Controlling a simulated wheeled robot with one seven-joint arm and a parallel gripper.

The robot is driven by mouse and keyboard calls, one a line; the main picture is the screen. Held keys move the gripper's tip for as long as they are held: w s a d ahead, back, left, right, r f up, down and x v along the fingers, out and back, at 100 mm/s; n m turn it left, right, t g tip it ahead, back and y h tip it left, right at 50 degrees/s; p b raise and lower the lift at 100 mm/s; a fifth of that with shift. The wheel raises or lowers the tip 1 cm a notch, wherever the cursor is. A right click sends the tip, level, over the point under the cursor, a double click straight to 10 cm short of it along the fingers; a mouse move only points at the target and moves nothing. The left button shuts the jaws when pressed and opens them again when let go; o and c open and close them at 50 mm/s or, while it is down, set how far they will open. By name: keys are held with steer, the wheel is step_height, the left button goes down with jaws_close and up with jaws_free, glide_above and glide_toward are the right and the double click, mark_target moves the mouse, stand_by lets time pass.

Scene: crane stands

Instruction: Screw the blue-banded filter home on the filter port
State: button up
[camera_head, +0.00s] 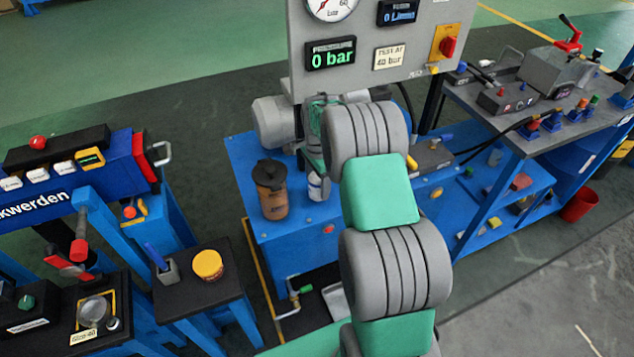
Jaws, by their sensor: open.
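I cannot make out a blue-banded filter or a filter port for certain. My grey and green arm reaches up the middle of the head view toward the blue test bench (290,240) and covers part of it. My gripper does not show; the arm's far end is hidden behind its own links. A small white bottle (318,188) with some blue on it stands on the bench left of my arm. The grey panel (362,72) above has a dial gauge (331,6) and a green display (331,54) reading 0 bar.
A brown bottle with black lid (271,190) stands on the blue bench. At left are a black-topped stand with a yellow-lidded tub (208,265) and a blue crane stand (95,180). At right is a bench with several coloured-cap fittings (552,121) and a red bucket (579,205).

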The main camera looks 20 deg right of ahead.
steer(key=n, duration=1)
steer(key=shift+s+n, duration=0.1)
steer(key=shift+n, duration=0.2)
steer(key=shift+d, duration=0.15)
steer(key=shift+c, duration=0.3)
steer(key=c, duration=1.5)
steer(key=m, duration=0.4)
jaws_close()
steer(key=shift+m, duration=0.6)
